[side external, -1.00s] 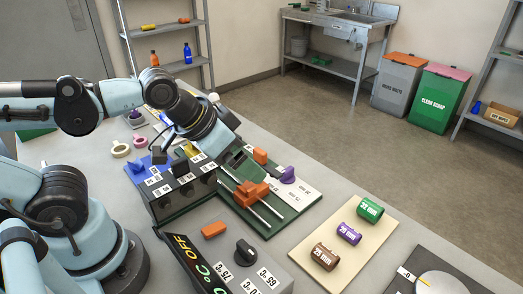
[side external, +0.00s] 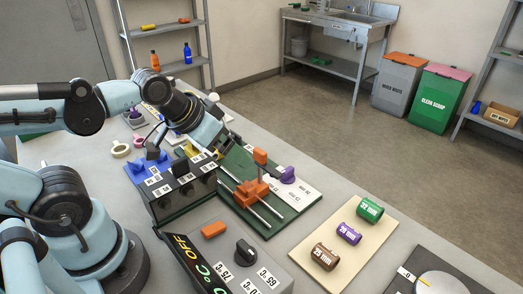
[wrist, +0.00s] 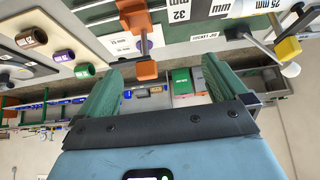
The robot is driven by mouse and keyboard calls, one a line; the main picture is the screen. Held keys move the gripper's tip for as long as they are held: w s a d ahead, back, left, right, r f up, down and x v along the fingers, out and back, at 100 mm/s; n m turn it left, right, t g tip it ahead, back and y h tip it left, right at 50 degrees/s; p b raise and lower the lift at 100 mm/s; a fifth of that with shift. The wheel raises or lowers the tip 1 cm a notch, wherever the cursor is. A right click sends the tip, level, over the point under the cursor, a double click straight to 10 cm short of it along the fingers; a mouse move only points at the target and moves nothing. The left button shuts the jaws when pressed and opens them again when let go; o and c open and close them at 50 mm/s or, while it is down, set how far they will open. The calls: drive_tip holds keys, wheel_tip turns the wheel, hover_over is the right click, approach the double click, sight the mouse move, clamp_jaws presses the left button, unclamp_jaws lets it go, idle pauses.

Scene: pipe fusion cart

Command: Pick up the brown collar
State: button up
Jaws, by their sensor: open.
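The brown collar (side external: 325,257), a short cylinder with a white 25 mm label, lies on its side at the near end of the pale board (side external: 341,232). It also shows at the upper left of the wrist view (wrist: 31,37). My gripper (side external: 226,147) is up above the green fixture, well to the left of and behind the collar. Its jaws (wrist: 160,78) are open, with nothing seen between them. The fingertips are partly hard to make out in the side view.
A purple collar (side external: 349,233) and a green collar (side external: 369,209) share the board. The orange clamp (side external: 252,189) and its rails stand below my gripper. A heater box with a black knob (side external: 245,252) lies left of the board. A round dial (side external: 440,286) is at right.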

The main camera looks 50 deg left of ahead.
drive_tip(key=c, duration=0.7)
drive_tip(key=m+g+h, duration=0.5)
drive_tip(key=m+g, duration=0.2)
drive_tip(key=m, duration=1.1)
approach(318, 245)
drive_tip(key=x, duration=0.4)
drive_tip(key=shift+w+d+r, duration=0.1)
drive_tip(key=shift+w+r, duration=0.05)
drive_tip(key=shift+w, duration=0.25)
drive_tip(key=shift+y, duration=0.3)
drive_tip(key=shift+s+x, duration=0.2)
drive_tip(key=shift+x, duration=1.3)
drive_tip(key=shift+s+x, duration=0.2)
drive_tip(key=shift+x, duration=1.35)
